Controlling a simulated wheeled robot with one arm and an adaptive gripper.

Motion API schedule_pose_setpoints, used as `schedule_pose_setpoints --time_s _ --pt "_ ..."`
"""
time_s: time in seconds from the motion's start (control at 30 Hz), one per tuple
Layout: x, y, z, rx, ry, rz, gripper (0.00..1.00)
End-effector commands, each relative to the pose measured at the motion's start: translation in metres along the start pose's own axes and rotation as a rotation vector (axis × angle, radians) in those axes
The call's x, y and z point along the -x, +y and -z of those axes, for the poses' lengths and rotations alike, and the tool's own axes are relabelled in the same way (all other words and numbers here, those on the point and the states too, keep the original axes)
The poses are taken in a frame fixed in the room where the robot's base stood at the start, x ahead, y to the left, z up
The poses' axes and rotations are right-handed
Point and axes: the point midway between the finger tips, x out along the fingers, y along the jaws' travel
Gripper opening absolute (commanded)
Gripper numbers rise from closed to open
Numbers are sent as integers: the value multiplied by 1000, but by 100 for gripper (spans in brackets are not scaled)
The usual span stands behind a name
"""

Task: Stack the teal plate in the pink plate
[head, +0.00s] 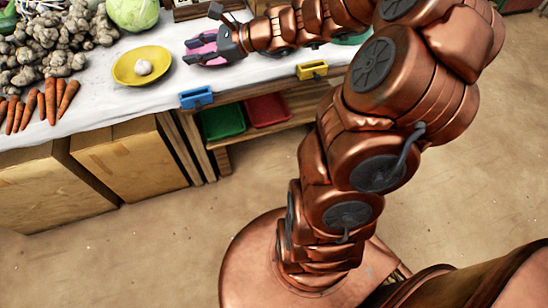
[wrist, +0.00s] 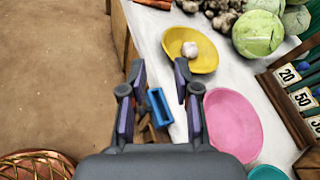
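The pink plate (wrist: 235,122) lies empty on the white-covered table, right of my gripper in the wrist view. In the head view it is mostly hidden behind my gripper. The teal plate (wrist: 268,172) lies next to it at the bottom edge of the wrist view, cut off by the frame. In the head view only a sliver of the teal plate (head: 355,39) shows behind my arm. My gripper (wrist: 159,72) is open, with nothing between its fingers, above the table's front edge and apart from both plates.
A yellow plate (wrist: 178,56) holds a garlic bulb (wrist: 190,49). A blue holder (wrist: 160,107) and a yellow holder (head: 312,70) sit at the table's front edge. Carrots (head: 38,103), ginger and cabbages lie beyond. A wooden stand with number cards (wrist: 288,75) stands at the right.

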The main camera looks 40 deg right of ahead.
Motion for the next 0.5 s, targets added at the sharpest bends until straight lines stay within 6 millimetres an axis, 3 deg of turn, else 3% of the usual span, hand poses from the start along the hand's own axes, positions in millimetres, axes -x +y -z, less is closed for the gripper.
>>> schedule_pose_setpoints --time_s 0.03,0.1,0.23,0.4,0.5 --pt "-10 32 -17 112 7 -95 31" --pt "-17 77 -33 269 17 -230 31" --pt "-14 158 -46 544 29 -481 31" --pt "21 242 -38 880 49 -805 31" --pt "53 277 -25 1063 68 -994 31"
